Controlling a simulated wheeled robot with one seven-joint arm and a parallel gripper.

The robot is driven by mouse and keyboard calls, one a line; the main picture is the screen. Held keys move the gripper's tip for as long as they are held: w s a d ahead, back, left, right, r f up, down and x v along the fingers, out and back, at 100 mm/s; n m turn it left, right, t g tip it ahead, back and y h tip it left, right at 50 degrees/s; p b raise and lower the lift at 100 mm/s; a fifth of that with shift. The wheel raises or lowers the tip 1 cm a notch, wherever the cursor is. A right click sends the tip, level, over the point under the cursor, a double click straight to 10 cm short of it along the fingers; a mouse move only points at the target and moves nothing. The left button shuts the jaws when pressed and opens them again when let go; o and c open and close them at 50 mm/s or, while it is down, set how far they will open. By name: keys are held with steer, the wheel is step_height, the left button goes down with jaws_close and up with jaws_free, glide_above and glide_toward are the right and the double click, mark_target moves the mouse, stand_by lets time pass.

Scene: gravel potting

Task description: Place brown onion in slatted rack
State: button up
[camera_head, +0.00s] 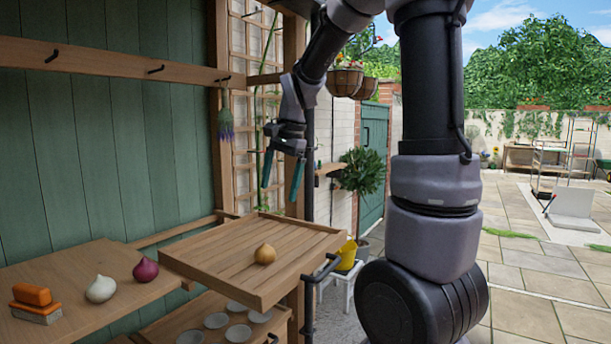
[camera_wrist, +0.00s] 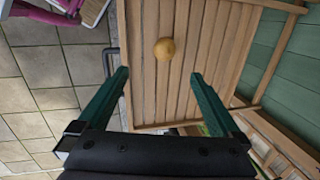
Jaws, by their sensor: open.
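The brown onion (camera_head: 265,254) sits upright on the slatted rack (camera_head: 205,262), right of its middle in the head view. In the wrist view the onion (camera_wrist: 165,49) lies on the slats of the rack (camera_wrist: 208,60), ahead of the fingertips. My gripper (camera_head: 281,194) is open and empty. It hangs above the rack, apart from the onion, with its green fingers pointing down. In the wrist view my gripper (camera_wrist: 160,75) shows a wide gap between its fingers, and the onion is seen beyond that gap.
A wooden bench (camera_head: 75,262) at left holds a white onion (camera_head: 101,289), a red onion (camera_head: 145,269) and an orange block on a grey one (camera_head: 36,300). Below, a shelf carries several small white dishes (camera_head: 217,321). A dark handle (camera_head: 322,268) sticks out at the rack's right.

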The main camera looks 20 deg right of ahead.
steer(key=s+d+r+n+t, duration=0.1)
steer(key=s+r+n+t, duration=0.1)
steer(key=s, duration=0.6)
steer(key=s+d+r+n+t, duration=0.1)
steer(key=s+r+n+t, duration=0.2)
steer(key=s+r+n, duration=0.2)
steer(key=s, duration=0.3)
steer(key=shift+s+t, duration=0.3)
steer(key=shift+s, duration=0.05)
